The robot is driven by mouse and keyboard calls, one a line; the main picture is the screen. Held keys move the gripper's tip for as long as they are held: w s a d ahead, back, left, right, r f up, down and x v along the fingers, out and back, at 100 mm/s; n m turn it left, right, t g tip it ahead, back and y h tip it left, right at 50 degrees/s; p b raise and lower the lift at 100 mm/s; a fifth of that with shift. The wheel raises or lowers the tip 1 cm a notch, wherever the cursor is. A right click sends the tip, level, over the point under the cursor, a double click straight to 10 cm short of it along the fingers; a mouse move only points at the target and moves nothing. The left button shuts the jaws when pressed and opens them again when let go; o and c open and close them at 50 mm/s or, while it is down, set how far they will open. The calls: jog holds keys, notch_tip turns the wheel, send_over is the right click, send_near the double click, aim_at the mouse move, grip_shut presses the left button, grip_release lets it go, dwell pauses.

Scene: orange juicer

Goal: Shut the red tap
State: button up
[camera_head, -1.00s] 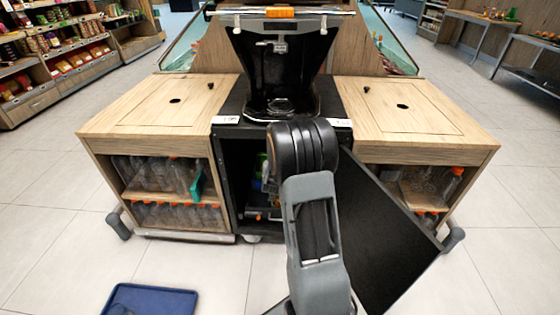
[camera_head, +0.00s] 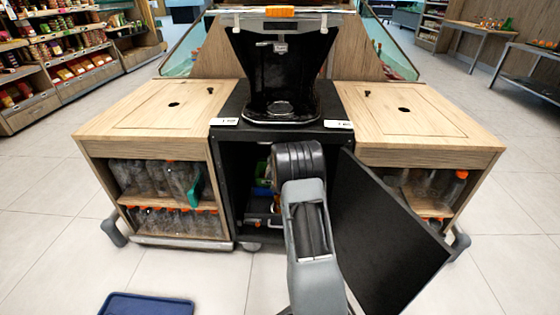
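The black juicer (camera_head: 282,75) stands on a black cabinet (camera_head: 228,160) whose door (camera_head: 385,235) hangs open to the right. My arm reaches into the open cabinet and covers much of the opening. My gripper is hidden behind my own arm, so its fingers do not show. Low inside the cabinet, left of my arm, is a pale pipe-like fitting (camera_head: 262,220) with a small orange-red part. It is too small and too covered to tell whether this is the red tap or how its handle is turned.
Wooden side counters (camera_head: 150,108) and (camera_head: 415,115) flank the cabinet, with bottles on their shelves. A green item (camera_head: 195,186) sticks out at the left shelf. A blue tray (camera_head: 148,304) lies on the floor at front left. The floor to both sides is clear.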

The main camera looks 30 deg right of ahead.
jog(key=shift+c, duration=0.3)
grip_shut()
jog(key=shift+r, duration=0.1)
